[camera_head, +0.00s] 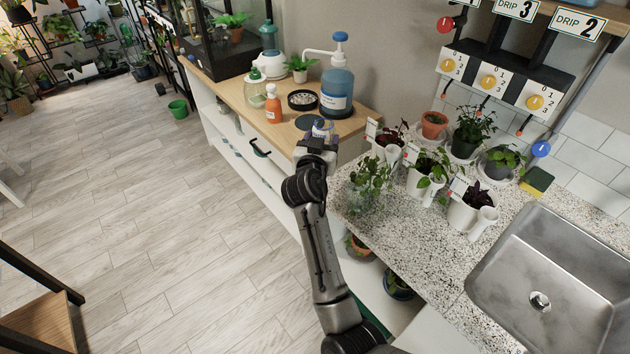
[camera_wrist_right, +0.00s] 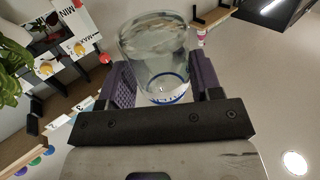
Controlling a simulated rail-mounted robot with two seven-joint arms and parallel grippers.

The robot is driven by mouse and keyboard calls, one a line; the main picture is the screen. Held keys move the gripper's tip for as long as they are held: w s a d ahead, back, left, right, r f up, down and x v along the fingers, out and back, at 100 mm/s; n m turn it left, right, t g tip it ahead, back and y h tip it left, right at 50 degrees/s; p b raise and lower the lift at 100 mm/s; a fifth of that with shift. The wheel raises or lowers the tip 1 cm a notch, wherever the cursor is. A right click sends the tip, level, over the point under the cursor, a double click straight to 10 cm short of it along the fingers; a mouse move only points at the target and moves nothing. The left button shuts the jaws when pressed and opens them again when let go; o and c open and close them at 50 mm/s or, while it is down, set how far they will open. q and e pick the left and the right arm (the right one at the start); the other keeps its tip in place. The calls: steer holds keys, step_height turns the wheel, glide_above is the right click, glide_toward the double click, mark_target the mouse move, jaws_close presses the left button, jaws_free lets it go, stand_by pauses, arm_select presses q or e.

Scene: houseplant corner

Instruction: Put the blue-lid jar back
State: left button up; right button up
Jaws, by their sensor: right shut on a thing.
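My right gripper (camera_head: 318,143) is shut on the blue-lid jar (camera_head: 322,128), at the front edge of the wooden counter (camera_head: 360,118). In the head view only the jar's upper part shows, with some blue on it, and the gripper hides the rest. In the right wrist view the clear jar (camera_wrist_right: 158,60) sits between the two purple fingers of the right gripper (camera_wrist_right: 160,88), with a blue ring at its near end. A dark round disc (camera_head: 305,122) lies on the counter just behind the jar. My left gripper is not in view.
An orange bottle (camera_head: 273,105), a black dish of white bits (camera_head: 302,100) and a blue pump bottle (camera_head: 337,90) stand behind the disc. Potted plants (camera_head: 370,180) crowd the speckled worktop at right, beside the sink (camera_head: 550,270).

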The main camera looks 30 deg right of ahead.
steer(key=shift+s+d+r+m+g+h, duration=0.1)
steer(key=shift+s+d+m+g+h, duration=0.2)
steer(key=shift+s+m+g+h, duration=0.25)
steer(key=f+g, duration=0.1)
steer(key=f, duration=0.1)
steer(key=s+d+f+m+h, duration=0.1)
steer(key=f, duration=0.1)
steer(key=s+f+g, duration=0.1)
steer(key=f, duration=0.1)
steer(key=shift+s+d+m+g+h+b, duration=0.1)
steer(key=shift+d+m+g+h+b, duration=0.15)
steer(key=shift+m+g+b, duration=0.1)
steer(key=shift+a+f, duration=0.1)
steer(key=shift+f, duration=2.4)
